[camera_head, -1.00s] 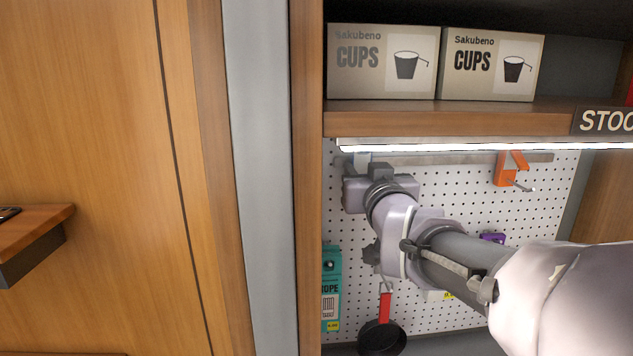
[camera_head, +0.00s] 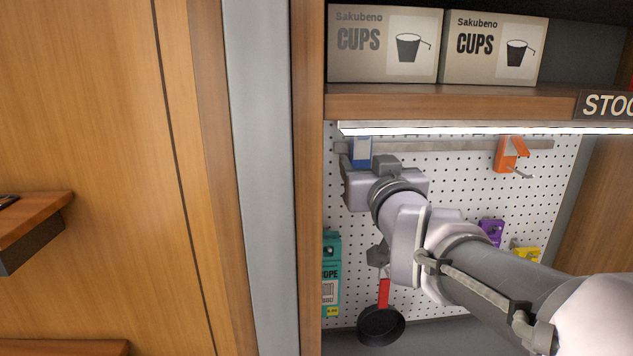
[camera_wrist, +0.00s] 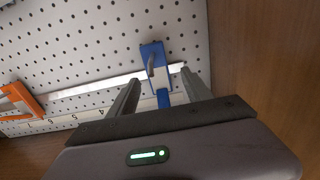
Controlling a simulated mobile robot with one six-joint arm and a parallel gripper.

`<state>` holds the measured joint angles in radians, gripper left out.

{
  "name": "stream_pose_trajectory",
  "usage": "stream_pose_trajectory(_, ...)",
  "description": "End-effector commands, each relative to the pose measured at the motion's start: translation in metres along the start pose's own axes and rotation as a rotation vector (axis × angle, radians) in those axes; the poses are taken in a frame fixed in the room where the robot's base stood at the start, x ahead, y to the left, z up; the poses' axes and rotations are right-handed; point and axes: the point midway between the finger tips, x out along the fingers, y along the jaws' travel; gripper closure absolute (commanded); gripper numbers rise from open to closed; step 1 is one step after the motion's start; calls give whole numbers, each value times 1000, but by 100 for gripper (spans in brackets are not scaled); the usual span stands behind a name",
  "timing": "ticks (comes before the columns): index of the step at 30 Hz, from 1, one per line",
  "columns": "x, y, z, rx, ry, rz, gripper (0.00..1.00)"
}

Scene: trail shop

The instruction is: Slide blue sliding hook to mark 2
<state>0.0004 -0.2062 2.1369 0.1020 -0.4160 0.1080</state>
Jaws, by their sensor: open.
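The blue sliding hook (camera_head: 362,152) sits near the left end of the metal rail (camera_head: 440,147) in the head view, partly hidden by my wrist. In the wrist view the blue hook (camera_wrist: 153,58) shows between my gripper's two spread fingers (camera_wrist: 158,84), one on each side of it. My gripper is open; I cannot tell whether a finger touches the hook. The rail also shows in the wrist view (camera_wrist: 100,88), with small marks (camera_wrist: 74,116) along it, too small to read surely.
An orange hook (camera_head: 511,155) hangs farther right on the rail and shows at left in the wrist view (camera_wrist: 22,98). A shelf (camera_head: 450,104) with cup boxes (camera_head: 385,45) is above. A pan (camera_head: 381,325) and packages (camera_head: 331,275) hang below. A wooden post (camera_head: 307,180) stands at left.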

Motion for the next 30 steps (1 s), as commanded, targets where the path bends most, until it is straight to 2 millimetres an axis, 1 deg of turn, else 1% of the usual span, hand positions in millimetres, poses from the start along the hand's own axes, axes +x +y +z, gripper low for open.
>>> stream_pose_trajectory(1, -18, 0, -2, 0, 5, 0, 42)
stream_pose_trajectory(6, -76, 0, -2, 1, 5, 0, 42)
stream_pose_trajectory(9, -102, 0, -2, 1, 4, -1, 42)
stream_pose_trajectory(12, -121, 0, -2, 1, 3, -1, 42)
stream_pose_trajectory(15, -131, 0, 0, 1, 0, -1, 42)
stream_pose_trajectory(17, -133, 0, 0, 1, 0, -1, 42)
stream_pose_trajectory(25, -134, 0, 2, 3, -6, 0, 42)
stream_pose_trajectory(26, -134, 1, 8, 9, -21, 1, 42)
stream_pose_trajectory(28, -139, 2, 41, 48, -111, 8, 42)
stream_pose_trajectory(29, -144, 2, 64, 76, -176, 13, 42)
stream_pose_trajectory(30, -153, 2, 99, 122, -280, 22, 42)
